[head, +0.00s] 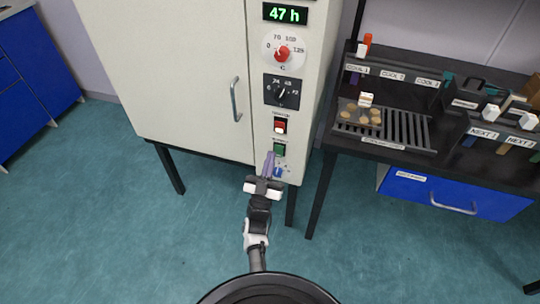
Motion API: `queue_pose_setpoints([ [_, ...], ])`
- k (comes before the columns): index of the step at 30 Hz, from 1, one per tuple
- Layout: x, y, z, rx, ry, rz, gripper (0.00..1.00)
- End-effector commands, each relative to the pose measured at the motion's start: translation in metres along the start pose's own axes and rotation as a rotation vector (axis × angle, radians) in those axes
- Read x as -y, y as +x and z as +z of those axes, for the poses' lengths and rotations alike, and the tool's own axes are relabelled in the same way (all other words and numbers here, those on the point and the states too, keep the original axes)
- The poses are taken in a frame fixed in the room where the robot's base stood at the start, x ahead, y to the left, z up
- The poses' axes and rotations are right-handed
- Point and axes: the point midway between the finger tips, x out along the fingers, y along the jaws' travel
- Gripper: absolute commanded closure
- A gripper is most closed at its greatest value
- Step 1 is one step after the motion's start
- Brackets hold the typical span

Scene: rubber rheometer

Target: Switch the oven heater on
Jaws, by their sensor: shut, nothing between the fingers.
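The oven (170,75) is a tall cream cabinet on dark legs, with its door shut and a control strip on the right. The strip has a green display (285,13) reading 47 h, a red temperature knob (283,54), a black timer dial (282,91), a red-and-white rocker switch (280,126) and a green button or switch (279,149). The small labels are too blurred to read. My gripper (268,162) is shut and empty, pointing up just below and left of the green switch. I cannot tell whether it touches the panel.
The door handle (236,100) sticks out left of the strip. A dark bench (343,147) at the right carries a slatted rack (410,132), a tray of round pieces (347,127) and labelled slots. A blue drawer (435,194) is below. The floor in front is clear.

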Motion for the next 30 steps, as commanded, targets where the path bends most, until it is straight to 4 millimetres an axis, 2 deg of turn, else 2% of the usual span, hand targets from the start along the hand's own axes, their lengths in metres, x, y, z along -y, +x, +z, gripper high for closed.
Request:
queue_pose_setpoints([
  [1,0.000,-0.018,0.008,0.002,0.000,-0.001,1.00],
  [3,0.000,-0.032,0.011,0.002,0.000,-0.001,1.00],
  [10,0.000,-0.065,0.016,0.000,0.000,0.001,1.00],
  [15,0.000,-0.073,0.017,-0.001,0.000,0.001,1.00],
  [30,0.000,-0.073,0.016,-0.001,0.000,0.001,1.00],
])
